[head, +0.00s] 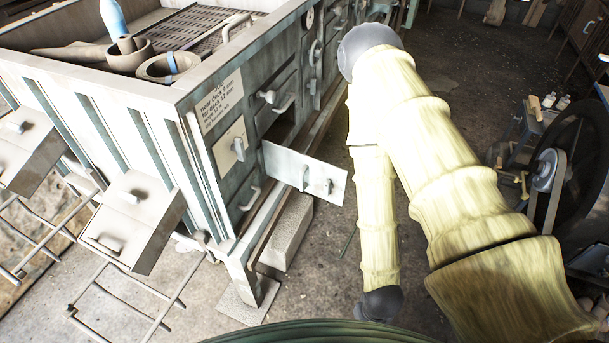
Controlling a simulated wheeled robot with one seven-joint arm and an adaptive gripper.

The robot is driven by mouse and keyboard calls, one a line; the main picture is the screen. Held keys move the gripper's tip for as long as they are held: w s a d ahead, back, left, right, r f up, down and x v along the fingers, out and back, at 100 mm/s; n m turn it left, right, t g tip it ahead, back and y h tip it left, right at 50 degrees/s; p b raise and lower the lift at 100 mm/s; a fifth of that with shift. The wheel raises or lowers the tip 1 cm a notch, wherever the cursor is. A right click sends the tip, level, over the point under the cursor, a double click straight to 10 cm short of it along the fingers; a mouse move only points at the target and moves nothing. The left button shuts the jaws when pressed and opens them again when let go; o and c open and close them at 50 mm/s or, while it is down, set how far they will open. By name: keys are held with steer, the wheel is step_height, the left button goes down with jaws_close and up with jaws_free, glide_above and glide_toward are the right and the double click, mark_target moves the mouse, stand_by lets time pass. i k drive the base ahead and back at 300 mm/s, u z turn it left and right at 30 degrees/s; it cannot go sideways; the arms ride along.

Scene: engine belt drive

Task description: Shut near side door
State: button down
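A pale grey door panel (290,166) with a latch and a handle stands swung out from the long side of the machine (205,170). A dark opening (281,130) shows behind its upper edge. The panel's free end points right, toward my arm. My yellow arm rises from the lower right, bends at a dark joint at the top, and comes down to another dark joint just right of the panel. A gap shows between the arm and the panel. My gripper's fingers do not show.
Closed panels with handles line the same side. Two boxes, one a grey box (132,218), jut from the near end above thin metal rails (120,300). A concrete block (288,232) lies under the door. A large dark wheel (582,150) stands at right. Floor between is mostly open.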

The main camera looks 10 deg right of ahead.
mark_target(307, 173)
steer(key=z, duration=0.35)
steer(key=k, duration=0.95)
steer(key=u, duration=0.8)
